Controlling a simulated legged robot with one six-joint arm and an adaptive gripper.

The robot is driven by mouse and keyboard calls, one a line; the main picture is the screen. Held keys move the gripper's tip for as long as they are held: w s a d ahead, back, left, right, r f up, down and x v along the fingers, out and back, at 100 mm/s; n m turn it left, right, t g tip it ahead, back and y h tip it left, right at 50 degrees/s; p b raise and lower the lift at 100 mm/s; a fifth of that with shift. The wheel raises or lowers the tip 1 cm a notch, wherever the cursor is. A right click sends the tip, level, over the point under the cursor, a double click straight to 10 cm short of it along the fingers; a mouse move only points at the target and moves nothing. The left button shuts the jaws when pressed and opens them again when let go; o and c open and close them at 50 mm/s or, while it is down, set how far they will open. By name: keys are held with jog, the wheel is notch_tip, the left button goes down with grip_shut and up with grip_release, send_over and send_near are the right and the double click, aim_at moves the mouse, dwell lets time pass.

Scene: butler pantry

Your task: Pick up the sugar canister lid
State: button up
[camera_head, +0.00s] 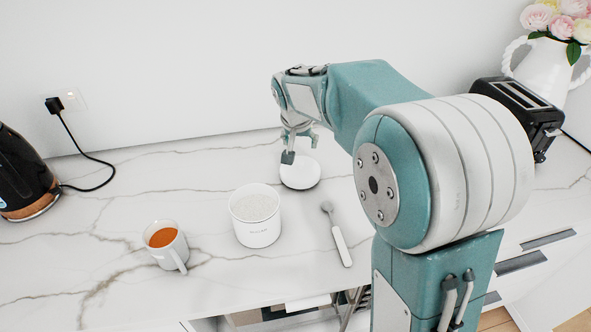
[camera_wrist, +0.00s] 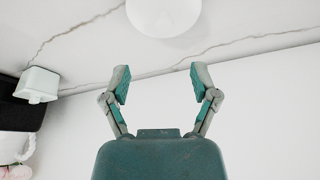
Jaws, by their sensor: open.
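The white round lid (camera_head: 300,173) lies flat on the marble counter, behind and to the right of the open sugar canister (camera_head: 256,228), which is filled with white sugar. In the wrist view the lid (camera_wrist: 164,14) shows at the top edge, partly cut off, beyond my fingertips and roughly centred between them. My gripper (camera_head: 301,148) is above the back of the counter, just behind the lid in the picture. Its two fingers (camera_wrist: 160,80) are spread apart with nothing between them. Whether a finger touches the lid cannot be told.
A mug of orange-brown drink (camera_head: 163,238) stands left of the canister, and a spoon (camera_head: 339,238) lies to its right. A black kettle (camera_head: 20,178) is at far left. A black toaster (camera_head: 518,112) and white flower vase (camera_head: 543,72) stand at right. The wall is close behind.

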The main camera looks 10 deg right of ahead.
aim_at(300, 161)
jog(key=x, duration=0.6)
jog(key=shift+w+r, duration=0.1)
jog(key=shift+w, duration=0.25)
jog(key=x, duration=0.5)
jog(key=shift+w+a, duration=0.1)
jog(key=shift+a, duration=0.2)
jog(key=shift+w+d+f, duration=0.1)
jog(key=shift+f, duration=0.15)
grip_shut()
